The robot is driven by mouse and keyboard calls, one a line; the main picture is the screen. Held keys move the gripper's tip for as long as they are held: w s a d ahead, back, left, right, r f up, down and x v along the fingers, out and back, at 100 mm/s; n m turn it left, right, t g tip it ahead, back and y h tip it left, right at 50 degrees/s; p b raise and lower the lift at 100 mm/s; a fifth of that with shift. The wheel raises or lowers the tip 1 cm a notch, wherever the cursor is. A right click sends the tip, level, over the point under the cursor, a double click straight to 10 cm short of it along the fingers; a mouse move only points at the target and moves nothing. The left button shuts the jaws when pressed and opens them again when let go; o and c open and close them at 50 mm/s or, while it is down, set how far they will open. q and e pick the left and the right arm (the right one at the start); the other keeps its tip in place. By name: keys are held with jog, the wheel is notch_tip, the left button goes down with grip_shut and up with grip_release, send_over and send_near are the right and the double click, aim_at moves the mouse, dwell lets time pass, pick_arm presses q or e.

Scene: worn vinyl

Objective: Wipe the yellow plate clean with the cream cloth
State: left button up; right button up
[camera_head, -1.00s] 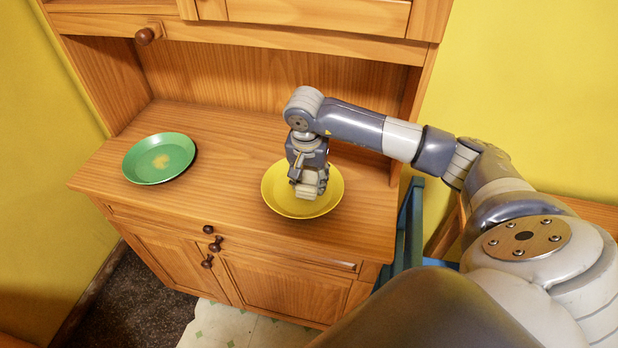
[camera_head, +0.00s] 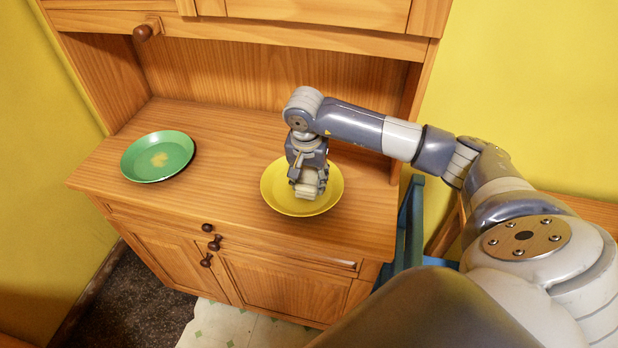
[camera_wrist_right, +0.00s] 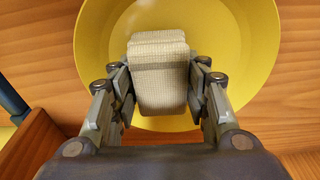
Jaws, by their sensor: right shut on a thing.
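The yellow plate (camera_head: 277,196) sits on the wooden sideboard top, right of its middle. My right gripper (camera_head: 308,186) is over the plate, pointing down, and is shut on the cream cloth (camera_head: 305,190). In the right wrist view the cloth (camera_wrist_right: 158,72) is a folded pad between the two fingers, over the near part of the plate (camera_wrist_right: 110,40). I cannot tell whether the cloth touches the plate. No stain shows on the visible part of the plate. My left gripper is not in view.
The top between the plates is clear. Hutch walls and an upper cupboard (camera_head: 310,12) close the back. A blue chair (camera_head: 408,225) stands at the right.

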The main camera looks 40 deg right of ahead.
jog(key=shift+f+b, duration=0.4)
jog(key=shift+f, duration=0.1)
dwell(0.4)
jog(key=shift+w+a+b, duration=0.75)
jog(key=shift+w+a, duration=0.4)
jog(key=shift+w, duration=0.25)
jog(key=shift+s+d, duration=0.55)
jog(key=shift+s, duration=0.2)
jog(key=shift+s+d, duration=0.55)
jog(key=shift+s, duration=0.15)
jog(key=shift+w, duration=0.1)
jog(key=shift+w+a+b, duration=0.85)
jog(key=shift+w+a, duration=0.25)
jog(key=shift+w, duration=0.25)
